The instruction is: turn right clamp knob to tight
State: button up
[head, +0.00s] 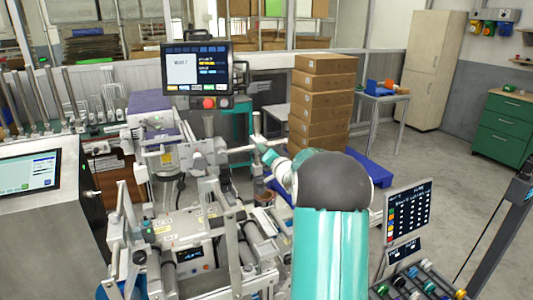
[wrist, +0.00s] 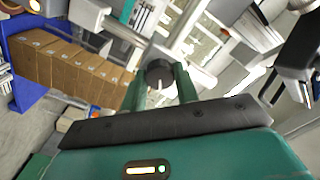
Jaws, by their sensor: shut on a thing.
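The clamp knob (wrist: 157,73) is a dark round knob with a pale pointer mark on its face, seen in the wrist view. It sits at the end of a grey metal bar. My gripper (wrist: 161,86) has its two green fingers on either side of the knob and is shut on it. In the head view my teal arm and its dark round joint cover much of the right of the machine, and I cannot make out the knob there. I cannot read any tight or loose marking.
The metal machine (head: 195,215) with rails and rollers fills the middle of the head view. A monitor (head: 197,70) with a red button stands above it. Stacked brown boxes (head: 322,100) are behind, and a colour-chart panel (head: 408,212) is at right. Open floor lies far right.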

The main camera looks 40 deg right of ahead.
jog(key=m, duration=1.2)
jog(key=shift+m, duration=0.3)
dwell(0.3)
jog(key=o, duration=1)
jog(key=v, duration=1.3)
jog(key=shift+s+a, duration=0.15)
jog(key=shift+s, duration=0.2)
